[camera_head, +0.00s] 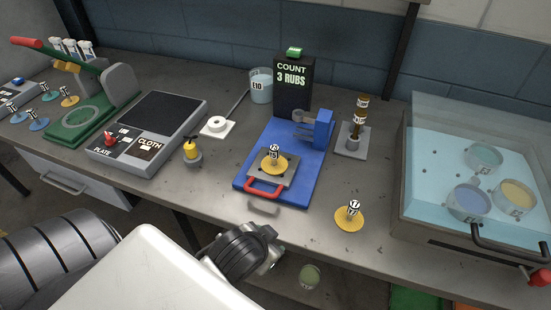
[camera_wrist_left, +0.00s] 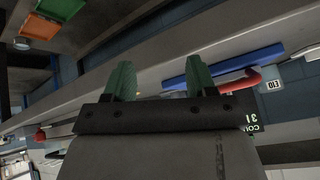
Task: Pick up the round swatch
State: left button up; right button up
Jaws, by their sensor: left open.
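A round yellow swatch with a white tagged knob (camera_head: 349,217) lies flat on the bench, right of the blue rubbing device (camera_head: 250,180). Another yellow disc with a similar tagged knob (camera_head: 273,163) sits on the device's plate. Which one is the round swatch I cannot tell. My left gripper (camera_head: 272,256) is in front of the bench edge, apart from both discs; its fingers are hardly visible there. In the left wrist view its two green fingers (camera_wrist_left: 157,68) are spread with nothing seen between them. My right gripper is not in view.
A water tank with several jars (camera_head: 485,190) and a dark handle stands at the right. A red handle (camera_head: 264,187) projects at the device's front. A yellow-topped weight (camera_head: 192,151), a plate-and-cloth panel (camera_head: 148,135) and a green press (camera_head: 85,115) stand left.

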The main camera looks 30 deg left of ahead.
pick_arm(q)
jog(key=w+d+r+m+t+h, duration=0.2)
jog(key=w+d+r+m+t, duration=0.15)
jog(key=w+r+t, duration=0.35)
jog(key=w+d+r+m+t+h, duration=0.25)
jog(key=w+r+m+t, duration=0.2)
jog(key=w+r, duration=0.45)
jog(key=d+r+m+g+h, duration=0.1)
jog(key=d+r+m+h, duration=0.45)
jog(key=m+h, duration=0.45)
jog(key=m+g+y, duration=1.4)
jog(key=m+g, duration=0.2)
jog(key=g, duration=0.2)
send_over(274, 147)
jog(key=shift+h, duration=0.25)
jog(key=f, duration=0.6)
jog(key=shift+d, duration=0.4)
jog(key=shift+a+f, duration=0.1)
jog(key=shift+a, duration=0.2)
notch_tip(274, 147, down, 5)
jog(key=shift+r+p, duration=0.2)
jog(key=shift+p, duration=0.45)
notch_tip(274, 147, down, 5)
jog(key=shift+s+r+p, duration=0.1)
jog(key=shift+p, duration=1.1)
jog(key=shift+f, duration=0.45)
jog(key=c, duration=1)
grip_shut()
